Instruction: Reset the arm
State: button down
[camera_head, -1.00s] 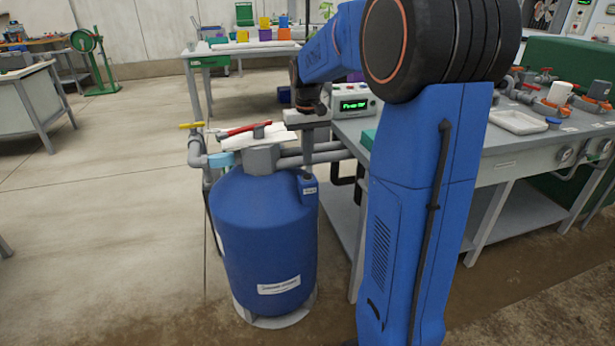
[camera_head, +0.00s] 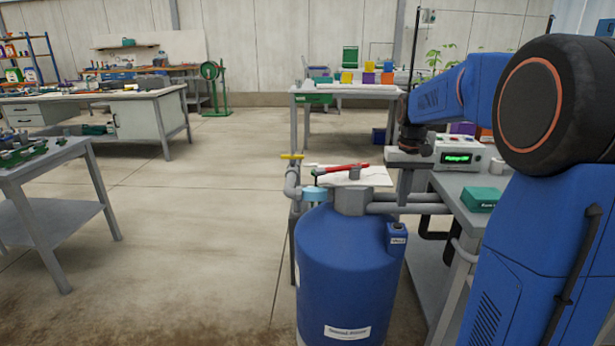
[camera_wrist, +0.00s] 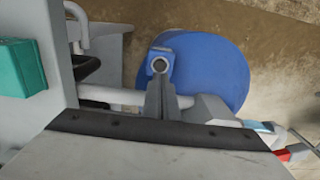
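My arm reaches left from its column in the head view and bends down at the wrist. The dark end of the arm, where my gripper (camera_head: 415,147) is, hangs just above a pale plate (camera_head: 403,159) on a grey post beside the blue tank. I cannot make out the fingers there, or whether they hold anything. In the wrist view a grey plate with a dark bolted edge (camera_wrist: 150,129) fills the bottom of the picture, and no fingers can be told apart.
The blue tank (camera_head: 345,275), with grey pipes and a red handle (camera_head: 343,168) on top, stands left of my arm. A bench with a green-lit meter (camera_head: 457,158) and a green box (camera_head: 480,199) is close by. Open floor (camera_head: 200,230) lies to the left.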

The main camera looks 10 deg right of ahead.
jog(key=s+a+r+n+t, duration=0.1)
jog(key=s+a, duration=0.4)
jog(key=s, duration=0.3)
jog(key=s+a+r+n+t, duration=0.1)
jog(key=s+a, duration=0.5)
jog(key=s, duration=0.2)
jog(key=s+a+f+t, duration=0.1)
jog(key=s+a+f, duration=0.1)
jog(key=s, duration=0.5)
jog(key=s+a+f+n+t, duration=0.1)
jog(key=s+a+f, duration=0.1)
jog(key=s+f, duration=0.3)
jog(key=shift+s+a+t, duration=0.4)
jog(key=shift+s, duration=0.7)
jog(key=shift+r, duration=0.1)
